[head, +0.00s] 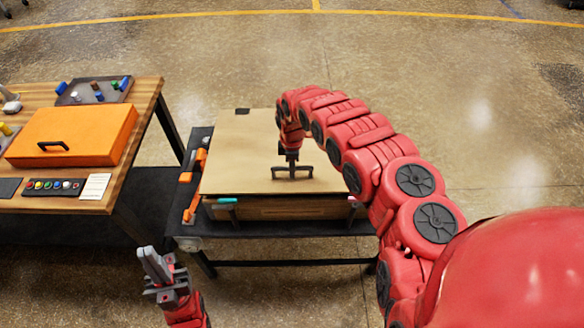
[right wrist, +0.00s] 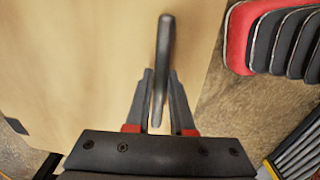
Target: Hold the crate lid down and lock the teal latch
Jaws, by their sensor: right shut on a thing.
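The wooden crate (head: 285,209) stands on a dark low table with its plywood lid (head: 243,150) on top. I cannot tell whether the lid sits fully flush. The teal latch (head: 226,200) is at the left of the crate's front edge; I cannot tell its lock state. My right gripper (head: 292,164) is shut on the dark lid handle (head: 292,176). In the right wrist view the handle (right wrist: 164,65) stands between the fingers (right wrist: 158,105). My left gripper (head: 158,265) is empty, in front and left of the crate, away from the latch; its finger gap is unclear.
A pink latch (head: 353,200) is at the right of the crate front. Orange parts (head: 194,195) lie on the dark table (head: 205,140) left of the crate. A wooden workbench (head: 147,95) with an orange case (head: 75,132) stands at left. Floor in front is clear.

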